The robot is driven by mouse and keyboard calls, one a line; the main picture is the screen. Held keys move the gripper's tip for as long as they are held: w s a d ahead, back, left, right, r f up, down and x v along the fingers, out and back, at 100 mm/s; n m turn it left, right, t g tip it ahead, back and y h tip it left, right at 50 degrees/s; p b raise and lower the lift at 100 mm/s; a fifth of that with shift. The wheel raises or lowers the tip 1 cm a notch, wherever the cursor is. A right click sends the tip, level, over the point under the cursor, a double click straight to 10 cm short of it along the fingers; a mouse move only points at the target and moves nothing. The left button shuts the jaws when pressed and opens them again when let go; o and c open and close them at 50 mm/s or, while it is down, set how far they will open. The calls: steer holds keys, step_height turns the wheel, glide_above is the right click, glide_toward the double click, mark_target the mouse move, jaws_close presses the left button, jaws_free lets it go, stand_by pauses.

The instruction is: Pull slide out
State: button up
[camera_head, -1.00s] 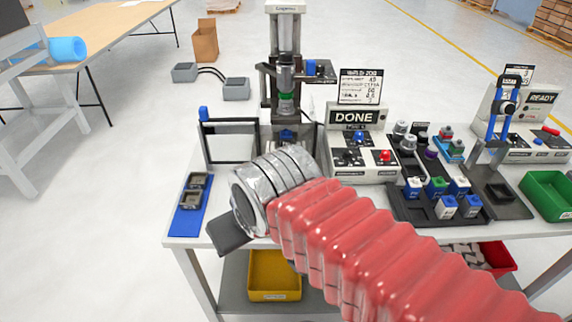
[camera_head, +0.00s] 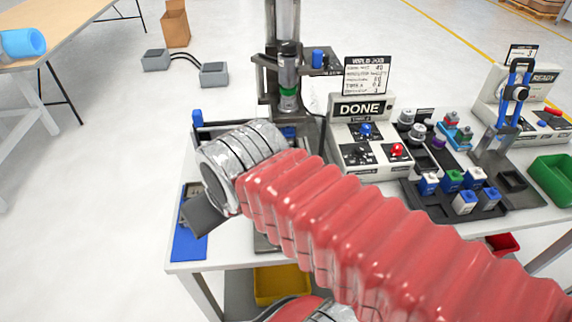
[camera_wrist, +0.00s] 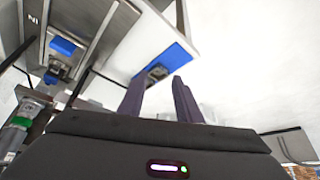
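The slide is mostly hidden behind my arm in the head view. In the wrist view a grey metal plate with rails (camera_wrist: 88,22), marked "IN" at its far left, seems to be part of it. A blue piece (camera_wrist: 62,45) sits on it. The press (camera_head: 289,80) with a green ring stands behind my arm; its green ring also shows at the left of the wrist view (camera_wrist: 20,122).
A frame with a blue knob (camera_head: 197,118) stands left of the press. The DONE control box (camera_head: 361,108) is right of it, then a tray of blue, green and white parts (camera_head: 450,205). A yellow bin (camera_head: 281,283) is below the table.

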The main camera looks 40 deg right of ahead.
steer(key=shift+o, duration=0.5)
steer(key=shift+d, duration=0.1)
steer(key=shift+o, duration=1.4)
steer(key=shift+w+d, duration=0.25)
steer(key=shift+d, duration=0.1)
steer(key=o, duration=0.5)
steer(key=w+d+m+g+h, duration=0.1)
steer(key=w+d+m, duration=0.3)
steer(key=d, duration=0.8)
steer(key=shift+w+h, duration=0.3)
steer(key=shift+h, duration=0.1)
steer(key=d+f+m+g, duration=0.1)
steer(key=d+m, duration=0.2)
steer(key=d, duration=0.9)
steer(key=shift+f+h, duration=0.25)
steer(key=shift+h, duration=0.15)
steer(key=shift+w+f, duration=0.15)
steer(key=shift+x, duration=6.8)
steer(key=shift+w, duration=0.1)
steer(key=shift+c, duration=0.2)
steer(key=shift+a, duration=0.1)
steer(key=c, duration=1.5)
